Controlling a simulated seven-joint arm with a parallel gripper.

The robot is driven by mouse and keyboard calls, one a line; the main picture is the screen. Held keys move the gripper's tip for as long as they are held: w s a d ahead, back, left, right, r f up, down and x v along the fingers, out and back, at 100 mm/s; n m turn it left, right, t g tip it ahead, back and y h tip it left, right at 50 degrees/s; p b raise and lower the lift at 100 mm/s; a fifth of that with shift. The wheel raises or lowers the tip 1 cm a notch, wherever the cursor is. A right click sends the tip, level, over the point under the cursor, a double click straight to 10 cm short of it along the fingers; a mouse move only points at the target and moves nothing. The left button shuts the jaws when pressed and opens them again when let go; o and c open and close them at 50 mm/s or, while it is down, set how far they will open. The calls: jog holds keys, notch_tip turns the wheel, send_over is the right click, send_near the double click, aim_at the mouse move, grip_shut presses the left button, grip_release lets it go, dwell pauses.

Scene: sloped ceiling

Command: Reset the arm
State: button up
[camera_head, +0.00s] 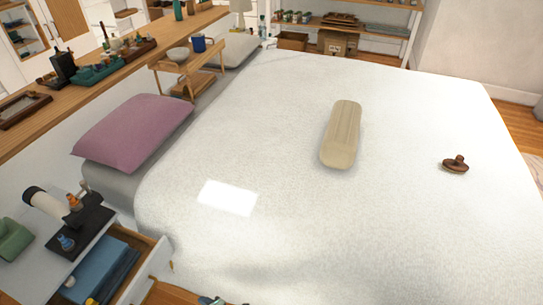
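Only a small dark piece with bluish parts (211,300) shows at the bottom edge, by the near side of the bed. It may be the tip of my gripper, but too little of it shows to be sure. The rest of my arm is out of view. I see nothing held. Whether the fingers are open or shut is hidden.
A white bed (270,150) fills the middle, mostly clear. A beige bolster (342,135) and a brown lidlike object (456,164) lie on it. A pink pillow (132,132) is at left. A nightstand's open drawer (150,262) juts out at lower left.

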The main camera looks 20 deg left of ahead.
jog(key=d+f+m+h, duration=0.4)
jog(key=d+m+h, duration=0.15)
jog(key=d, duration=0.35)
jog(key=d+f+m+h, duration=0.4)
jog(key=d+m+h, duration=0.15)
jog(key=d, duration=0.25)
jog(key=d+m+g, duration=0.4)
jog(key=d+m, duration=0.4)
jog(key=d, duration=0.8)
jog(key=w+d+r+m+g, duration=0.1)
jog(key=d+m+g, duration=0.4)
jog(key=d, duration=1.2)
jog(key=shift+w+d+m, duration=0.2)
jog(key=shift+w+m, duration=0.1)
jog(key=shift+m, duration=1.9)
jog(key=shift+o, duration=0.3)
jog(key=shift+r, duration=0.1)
